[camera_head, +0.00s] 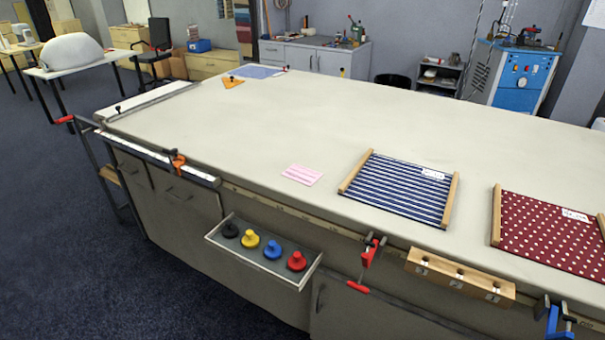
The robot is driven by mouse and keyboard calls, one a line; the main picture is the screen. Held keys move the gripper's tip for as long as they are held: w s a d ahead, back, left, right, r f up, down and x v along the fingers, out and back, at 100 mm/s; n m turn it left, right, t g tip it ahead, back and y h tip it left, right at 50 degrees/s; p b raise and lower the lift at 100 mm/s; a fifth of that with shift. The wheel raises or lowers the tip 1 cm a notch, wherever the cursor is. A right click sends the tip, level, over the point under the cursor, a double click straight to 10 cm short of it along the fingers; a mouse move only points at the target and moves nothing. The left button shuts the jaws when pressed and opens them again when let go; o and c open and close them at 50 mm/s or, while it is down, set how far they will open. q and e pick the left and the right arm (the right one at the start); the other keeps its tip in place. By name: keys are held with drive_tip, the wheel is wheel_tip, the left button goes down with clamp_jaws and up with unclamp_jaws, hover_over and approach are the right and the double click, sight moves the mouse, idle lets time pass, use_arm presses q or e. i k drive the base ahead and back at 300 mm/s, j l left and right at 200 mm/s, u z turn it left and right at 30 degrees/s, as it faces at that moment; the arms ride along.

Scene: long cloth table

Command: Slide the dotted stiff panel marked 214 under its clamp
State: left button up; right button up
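A dark red panel with white dots (545,235) lies flat on the table at the right, with a wooden bar along each side. Its small white label (575,216) is too small to read. A blue clamp (553,316) sits on the table's front edge, in front of the dotted panel and apart from it. A red clamp (370,252) is on the same edge further left, in front of a navy striped panel (400,188) that also has wooden side bars and a white label. Neither of my grippers is in view.
A wooden block with numbered slots (460,275) is on the front edge between the red and blue clamps. A tray (250,258) with coloured knobs juts out below the edge. A pink cloth piece (302,174) lies left of the striped panel. The table's middle (290,120) is clear.

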sight(566, 240)
drive_tip(key=l+z, duration=0.65)
drive_tip(key=i+l+z, duration=0.1)
drive_tip(key=z, duration=0.25)
